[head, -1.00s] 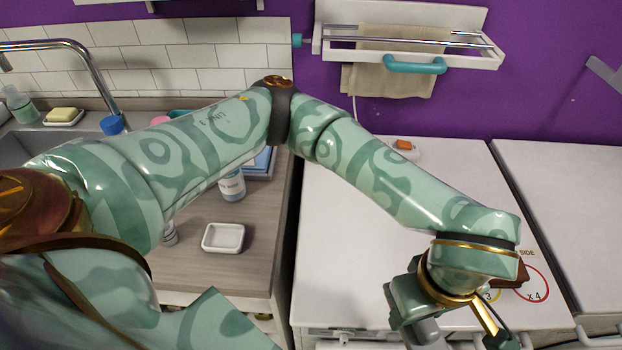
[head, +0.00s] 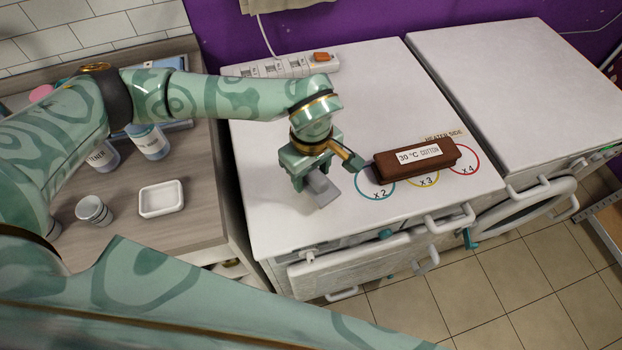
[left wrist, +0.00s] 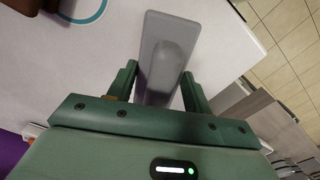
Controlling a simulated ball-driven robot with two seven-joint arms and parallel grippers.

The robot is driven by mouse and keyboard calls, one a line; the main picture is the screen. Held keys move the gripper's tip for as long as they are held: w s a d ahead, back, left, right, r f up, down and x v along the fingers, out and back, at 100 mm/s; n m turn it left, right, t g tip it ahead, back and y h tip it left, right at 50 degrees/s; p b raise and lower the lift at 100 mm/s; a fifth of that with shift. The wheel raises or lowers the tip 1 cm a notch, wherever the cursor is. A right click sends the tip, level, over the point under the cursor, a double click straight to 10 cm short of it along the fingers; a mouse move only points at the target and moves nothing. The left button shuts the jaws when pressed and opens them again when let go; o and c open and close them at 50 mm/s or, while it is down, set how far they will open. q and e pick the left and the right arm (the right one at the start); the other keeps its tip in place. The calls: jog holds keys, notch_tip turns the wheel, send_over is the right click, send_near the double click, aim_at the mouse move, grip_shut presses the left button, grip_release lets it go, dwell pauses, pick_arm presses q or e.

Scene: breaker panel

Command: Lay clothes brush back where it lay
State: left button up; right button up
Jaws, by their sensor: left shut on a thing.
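My left gripper (head: 312,178) is shut on a grey, smooth piece with a flat oblong plate and a raised grip, which I take for the clothes brush (head: 323,191). It is over the left part of the white machine top (head: 275,130), left of the blue "x 2" circle. In the left wrist view, the brush (left wrist: 165,30) sits between the two fingers, its plate lying beyond the fingertips. I cannot tell whether the plate touches the top. My right gripper is not in view.
A brown block labelled "30 °C COTTON" (head: 415,157) lies across the printed circles, right of the gripper. A power strip (head: 290,66) lies at the back. A white dish (head: 161,198) and bottles stand on the wooden counter. The top's back middle is clear.

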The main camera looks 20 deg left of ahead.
aim_at(311, 182)
pick_arm(q)
notch_tip(311, 182, down, 3)
jog(key=shift+a+f, duration=0.1)
jog(key=shift+w+f, duration=0.1)
jog(key=shift+f+b, duration=0.1)
jog(key=shift+b, duration=0.2)
jog(key=o, duration=0.9)
jog(key=shift+o, duration=0.2)
